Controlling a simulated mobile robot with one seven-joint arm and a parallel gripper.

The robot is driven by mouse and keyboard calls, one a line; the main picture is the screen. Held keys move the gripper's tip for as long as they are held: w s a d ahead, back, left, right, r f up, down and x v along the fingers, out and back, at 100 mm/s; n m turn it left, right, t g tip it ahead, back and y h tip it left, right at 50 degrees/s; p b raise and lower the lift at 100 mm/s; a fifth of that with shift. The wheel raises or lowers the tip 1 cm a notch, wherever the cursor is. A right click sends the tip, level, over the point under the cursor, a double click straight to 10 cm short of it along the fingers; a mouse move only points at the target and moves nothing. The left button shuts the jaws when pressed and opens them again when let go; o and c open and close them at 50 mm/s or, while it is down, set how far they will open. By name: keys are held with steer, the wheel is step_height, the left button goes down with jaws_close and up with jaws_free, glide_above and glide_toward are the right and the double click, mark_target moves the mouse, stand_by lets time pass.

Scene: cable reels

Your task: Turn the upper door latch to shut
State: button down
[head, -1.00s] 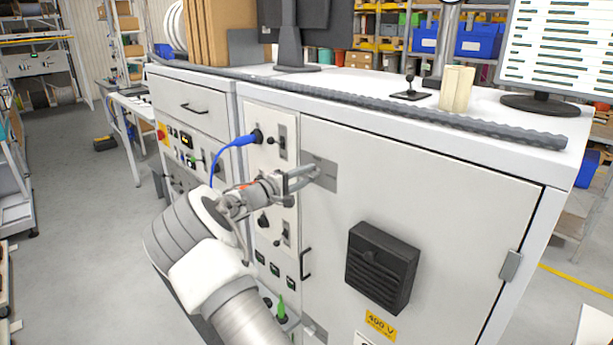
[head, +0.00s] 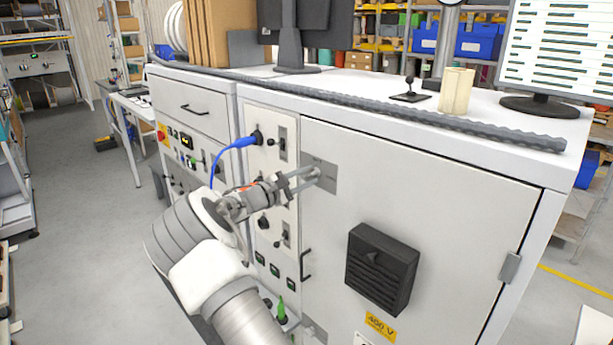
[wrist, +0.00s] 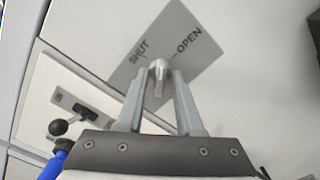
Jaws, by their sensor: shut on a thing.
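The upper door latch (wrist: 158,67) is a small rounded metal piece on a grey plate (wrist: 190,42) marked SHUT on the left and OPEN on the right in the wrist view. My gripper (head: 316,174) is at this plate on the upper left of the cabinet door (head: 440,190). Its two fingers close in on the latch from both sides and hold it. In the head view the fingers hide the latch. I cannot tell exactly which mark the latch points at.
A control panel with a blue cable (head: 232,146) and black knobs is just left of the door. A black handle (head: 306,266) and a black vent box (head: 381,268) are on the door below my gripper. A grey corrugated hose (head: 400,112) lies along the cabinet top.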

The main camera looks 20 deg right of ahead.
steer(key=n+p, duration=0.2)
steer(key=n, duration=0.3)
steer(key=shift+r+n, duration=0.1)
steer(key=shift+n, duration=0.2)
steer(key=n+p, duration=0.3)
steer(key=n, duration=0.1)
steer(key=shift+n, duration=0.4)
steer(key=c, duration=0.9)
jaws_free()
steer(key=b+v, duration=0.3)
steer(key=v, duration=1.4)
steer(key=shift+s+a, duration=0.1)
steer(key=shift+a, duration=0.05)
